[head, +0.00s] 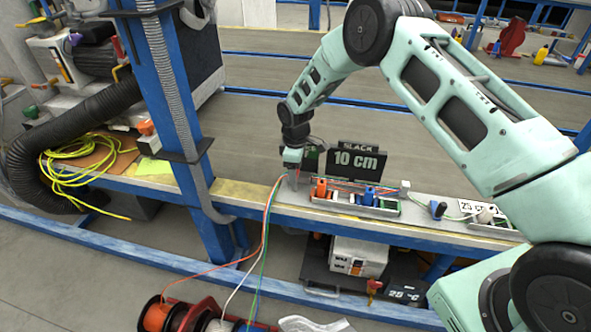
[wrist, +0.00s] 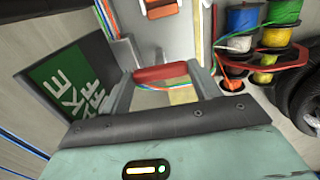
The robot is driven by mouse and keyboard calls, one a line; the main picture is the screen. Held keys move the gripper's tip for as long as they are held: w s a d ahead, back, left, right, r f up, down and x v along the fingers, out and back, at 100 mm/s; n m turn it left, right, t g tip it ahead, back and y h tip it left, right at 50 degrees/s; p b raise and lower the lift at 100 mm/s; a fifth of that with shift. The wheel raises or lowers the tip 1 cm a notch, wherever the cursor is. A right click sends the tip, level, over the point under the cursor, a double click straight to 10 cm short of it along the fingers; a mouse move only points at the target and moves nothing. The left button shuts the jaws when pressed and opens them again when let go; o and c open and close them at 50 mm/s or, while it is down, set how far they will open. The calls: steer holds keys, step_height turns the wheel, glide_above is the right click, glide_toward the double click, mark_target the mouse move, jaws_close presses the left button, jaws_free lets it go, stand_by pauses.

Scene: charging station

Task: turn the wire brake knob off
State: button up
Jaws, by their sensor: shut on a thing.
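In the wrist view, a red bar-shaped knob (wrist: 162,73), which I take as the wire brake knob, spans the gap between my fingertips. My gripper (wrist: 160,78) is shut on it, one finger at each end. A green and white sign (wrist: 75,82) stands to the left, its lettering rotated and partly cut off. In the head view, my gripper (head: 292,167) is low at the left end of the grey fixture on the bench; the knob is too small or hidden to make out there.
Orange, white and green wires (head: 265,225) hang from beside my gripper to spools (head: 157,317) on the floor. The black 10 cm sign (head: 357,161) stands just right of my gripper. Orange (head: 321,188) and blue (head: 369,196) blocks sit on the fixture. A blue post (head: 185,120) rises at left.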

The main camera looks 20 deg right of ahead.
stand_by(0.4)
steer(key=o, duration=1)
step_height(320, 180, up, 17)
steer(key=shift+r+p, duration=0.2)
steer(key=shift+p, duration=0.15)
